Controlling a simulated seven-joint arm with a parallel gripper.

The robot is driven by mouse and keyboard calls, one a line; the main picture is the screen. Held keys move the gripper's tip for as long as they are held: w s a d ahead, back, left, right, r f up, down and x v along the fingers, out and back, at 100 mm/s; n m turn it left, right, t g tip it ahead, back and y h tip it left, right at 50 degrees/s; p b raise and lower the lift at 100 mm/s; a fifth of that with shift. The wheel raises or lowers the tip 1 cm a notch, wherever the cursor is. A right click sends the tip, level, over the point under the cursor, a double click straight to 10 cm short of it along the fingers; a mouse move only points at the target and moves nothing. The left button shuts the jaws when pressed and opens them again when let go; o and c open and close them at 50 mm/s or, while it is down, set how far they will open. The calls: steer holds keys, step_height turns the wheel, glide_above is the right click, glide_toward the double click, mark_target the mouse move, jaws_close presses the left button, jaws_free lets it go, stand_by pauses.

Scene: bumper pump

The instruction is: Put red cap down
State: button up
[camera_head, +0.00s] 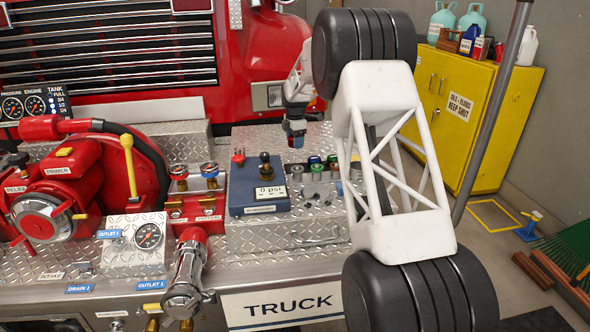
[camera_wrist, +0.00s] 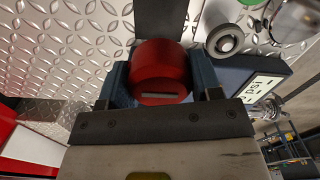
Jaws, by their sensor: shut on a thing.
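My gripper (camera_head: 295,134) is shut on the red cap (camera_wrist: 161,72). In the wrist view the cap sits between the two blue-grey fingers, its rounded red side toward the camera with a pale slot low on it. In the head view the gripper is small, beyond my white arm and over the back part of the diamond-plate deck (camera_head: 262,138). The cap is mostly hidden there by the fingers. I cannot tell whether the cap touches the deck.
A blue gauge box (camera_head: 245,208) reading psi stands left of the gripper and nearer the camera. Several small coloured caps and grey fittings (camera_head: 313,176) stand right of that box. Red pump parts (camera_head: 62,185) fill the left. Bare plate lies around the gripper.

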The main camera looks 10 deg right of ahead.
steer(key=shift+f, duration=3.1)
steer(key=shift+f, duration=1.85)
steer(key=shift+f, duration=0.15)
steer(key=o, duration=1.1)
steer(key=shift+r, duration=6.1)
